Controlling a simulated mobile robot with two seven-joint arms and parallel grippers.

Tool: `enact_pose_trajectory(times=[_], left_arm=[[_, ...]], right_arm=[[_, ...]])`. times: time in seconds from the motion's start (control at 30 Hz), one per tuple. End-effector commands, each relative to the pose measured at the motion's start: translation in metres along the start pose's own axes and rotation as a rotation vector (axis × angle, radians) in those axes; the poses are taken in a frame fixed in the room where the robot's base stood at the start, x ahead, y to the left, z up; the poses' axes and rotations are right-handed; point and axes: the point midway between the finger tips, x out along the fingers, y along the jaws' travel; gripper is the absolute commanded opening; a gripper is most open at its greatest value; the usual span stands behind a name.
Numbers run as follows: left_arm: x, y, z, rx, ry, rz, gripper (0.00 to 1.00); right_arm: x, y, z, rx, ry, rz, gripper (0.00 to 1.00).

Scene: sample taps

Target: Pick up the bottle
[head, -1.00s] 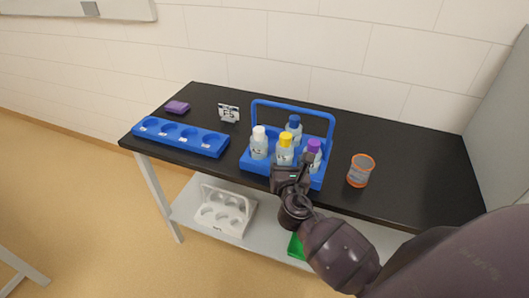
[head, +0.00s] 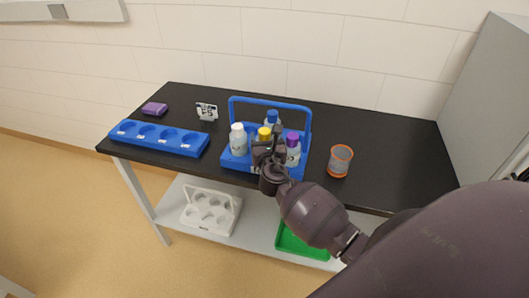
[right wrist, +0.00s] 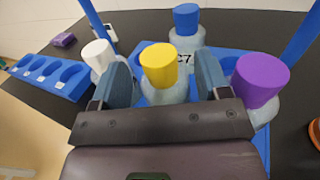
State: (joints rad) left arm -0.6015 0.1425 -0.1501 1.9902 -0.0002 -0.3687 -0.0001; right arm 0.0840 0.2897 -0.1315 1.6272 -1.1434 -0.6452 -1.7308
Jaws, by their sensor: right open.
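Several capped bottles stand upright in a blue carrier with a handle (head: 270,101) on the black table. The yellow-capped bottle (right wrist: 160,72) is at the front middle, between the two fingers of my right gripper (right wrist: 166,82). The fingers are open, one on each side of it; I cannot tell whether they touch it. In the head view my right gripper (head: 269,150) hides most of this bottle. The white-capped bottle (head: 238,139) is to its left, the purple-capped bottle (head: 293,150) to its right, and the blue-capped bottle (head: 272,120) behind. My left gripper is not in view.
A blue rack with round wells (head: 158,138) lies on the left of the table, near a purple block (head: 154,109) and a small sign (head: 207,112). An orange-rimmed cup (head: 340,161) stands right of the carrier. A white carrier (head: 210,212) and green tray (head: 301,244) are on the lower shelf.

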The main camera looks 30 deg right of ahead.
Motion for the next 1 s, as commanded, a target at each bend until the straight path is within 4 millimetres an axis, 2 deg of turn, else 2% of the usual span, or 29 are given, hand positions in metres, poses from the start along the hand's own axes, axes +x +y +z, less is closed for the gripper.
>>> enact_pose_trajectory(times=[0.2,0.5,0.93,1.0], left_arm=[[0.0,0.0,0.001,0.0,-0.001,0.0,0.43],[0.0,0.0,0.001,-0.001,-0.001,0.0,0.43],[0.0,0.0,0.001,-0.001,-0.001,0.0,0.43],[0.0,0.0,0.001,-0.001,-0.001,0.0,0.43]], right_arm=[[0.024,0.001,0.0,0.0,0.0,0.001,0.69],[0.027,0.0,0.0,0.0,0.001,0.0,0.68],[0.026,0.0,0.0,0.0,0.001,0.0,0.02],[0.026,0.0,0.0,0.0,0.001,0.0,0.0]])
